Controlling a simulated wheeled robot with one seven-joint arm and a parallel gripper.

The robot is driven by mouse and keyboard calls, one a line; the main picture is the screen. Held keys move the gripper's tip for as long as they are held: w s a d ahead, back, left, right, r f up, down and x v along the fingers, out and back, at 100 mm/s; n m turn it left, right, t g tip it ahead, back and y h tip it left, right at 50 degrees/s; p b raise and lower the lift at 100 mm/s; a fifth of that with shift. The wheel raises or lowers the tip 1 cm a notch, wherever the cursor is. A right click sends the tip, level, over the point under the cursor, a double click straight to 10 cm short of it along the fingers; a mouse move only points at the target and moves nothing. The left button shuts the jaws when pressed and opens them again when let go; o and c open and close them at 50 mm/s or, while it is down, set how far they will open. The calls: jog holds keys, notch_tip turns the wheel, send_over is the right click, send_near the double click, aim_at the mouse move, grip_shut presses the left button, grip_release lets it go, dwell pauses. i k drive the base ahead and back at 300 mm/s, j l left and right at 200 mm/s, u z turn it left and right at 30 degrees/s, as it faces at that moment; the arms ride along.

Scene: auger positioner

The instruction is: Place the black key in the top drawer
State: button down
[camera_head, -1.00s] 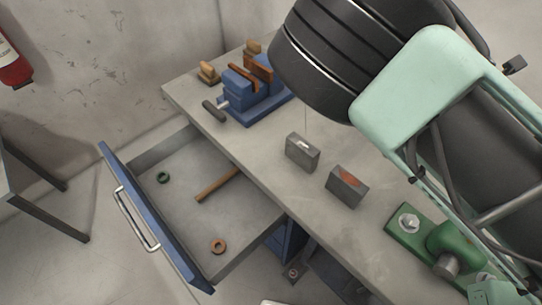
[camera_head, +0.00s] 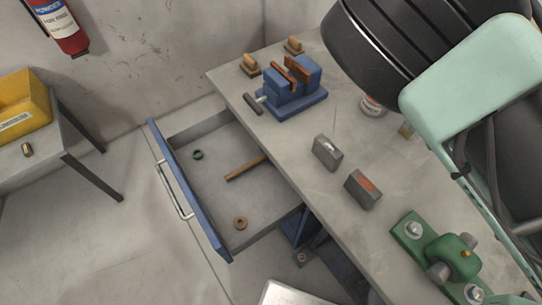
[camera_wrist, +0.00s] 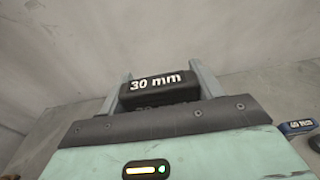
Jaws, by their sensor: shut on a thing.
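The black key (camera_wrist: 150,92), a dark block marked "30 mm", sits between the two grey fingers of my gripper (camera_wrist: 163,84) in the wrist view. The gripper is shut on it. A pale grey wall or floor surface lies behind it. In the head view the open drawer (camera_head: 218,196) stands out from the workbench, with its blue front (camera_head: 190,195) to the left. Inside are a green ring (camera_head: 197,155), a copper-coloured ring (camera_head: 240,223) and a wooden handle (camera_head: 245,168), partly under the bench. My gripper and the key do not show in the head view.
The workbench (camera_head: 300,165) carries a blue vise (camera_head: 292,95), two grey blocks (camera_head: 327,152) and a green fixture (camera_head: 440,250). A side table with a yellow bin (camera_head: 22,102) is at the left.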

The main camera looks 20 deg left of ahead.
aim_at(235, 201)
jog(key=k+j, duration=0.15)
jog(key=k, duration=0.3)
jog(key=k+j, duration=0.15)
jog(key=k, duration=0.35)
jog(key=k+j, duration=0.15)
jog(key=k, duration=0.3)
